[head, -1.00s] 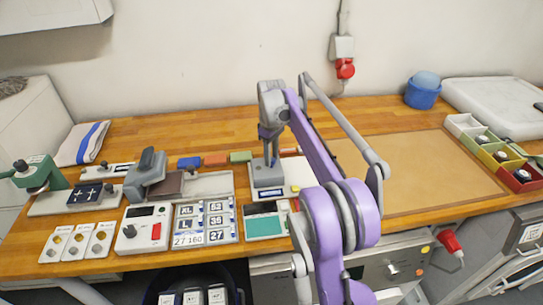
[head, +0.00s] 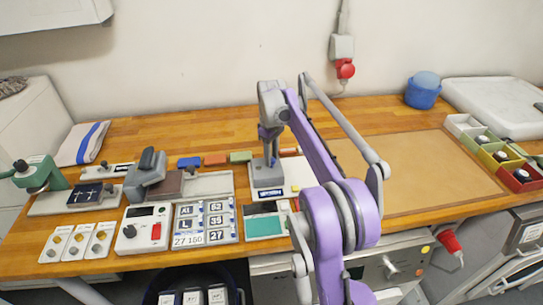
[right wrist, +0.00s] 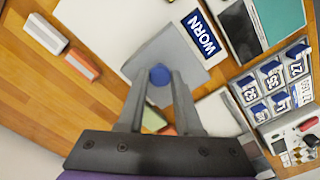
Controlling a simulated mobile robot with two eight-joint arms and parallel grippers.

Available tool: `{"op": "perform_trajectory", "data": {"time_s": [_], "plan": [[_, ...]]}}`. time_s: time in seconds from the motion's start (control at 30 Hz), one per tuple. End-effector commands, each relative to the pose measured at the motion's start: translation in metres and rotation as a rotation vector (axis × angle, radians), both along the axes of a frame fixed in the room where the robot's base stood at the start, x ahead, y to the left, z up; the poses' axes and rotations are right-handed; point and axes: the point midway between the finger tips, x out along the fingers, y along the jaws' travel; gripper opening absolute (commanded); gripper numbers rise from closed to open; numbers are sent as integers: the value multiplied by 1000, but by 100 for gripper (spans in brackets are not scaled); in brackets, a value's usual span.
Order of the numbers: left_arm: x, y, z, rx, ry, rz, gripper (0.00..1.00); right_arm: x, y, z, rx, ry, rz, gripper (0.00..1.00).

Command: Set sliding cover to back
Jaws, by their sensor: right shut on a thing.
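The sliding cover (head: 267,178) is a grey block on a white board (head: 300,178) in the middle of the bench. In the right wrist view the cover (right wrist: 186,48) has a blue knob (right wrist: 159,75) and lies beside a dark blue label reading WORN (right wrist: 202,33). My right gripper (head: 271,160) comes down onto the cover from above. In the right wrist view its fingers (right wrist: 158,82) are shut on the blue knob, one on each side. My left gripper is not in view.
A teal-screened device (head: 264,225) stands just in front of the board. A panel of number tags (head: 206,222) is to its left. Blue (head: 189,162), orange (head: 215,159) and green (head: 240,156) blocks lie behind. A brown mat (head: 420,175) fills the right side.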

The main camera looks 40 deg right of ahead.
Motion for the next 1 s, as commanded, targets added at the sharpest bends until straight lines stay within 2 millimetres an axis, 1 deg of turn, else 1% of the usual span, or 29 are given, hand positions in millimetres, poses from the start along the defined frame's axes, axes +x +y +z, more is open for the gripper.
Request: {"op": "perform_trajectory", "data": {"time_s": [0.23, 0.33, 0.37, 0.47, 0.6, 0.7, 0.8, 0.9, 1.0], "plan": [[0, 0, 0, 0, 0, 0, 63, 0, 0, 0, 0, 0, 0, 0], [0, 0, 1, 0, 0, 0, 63, -3, -5, 0, 0, 0, -2, 0], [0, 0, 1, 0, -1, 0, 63, -5, -9, 0, -1, 0, -3, 0], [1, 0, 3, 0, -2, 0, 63, -16, -30, 1, -1, 0, -6, 0], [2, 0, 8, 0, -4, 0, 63, -35, -65, 1, -1, 0, -7, 0], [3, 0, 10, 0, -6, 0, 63, -46, -85, 1, -1, 0, -5, 0], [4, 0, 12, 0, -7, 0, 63, -54, -98, 1, 0, 0, -3, 0], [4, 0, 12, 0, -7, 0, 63, -57, -104, 0, 0, 1, -1, 0], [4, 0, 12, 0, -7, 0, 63, -58, -106, 0, -2, 2, 0, 0]]}}
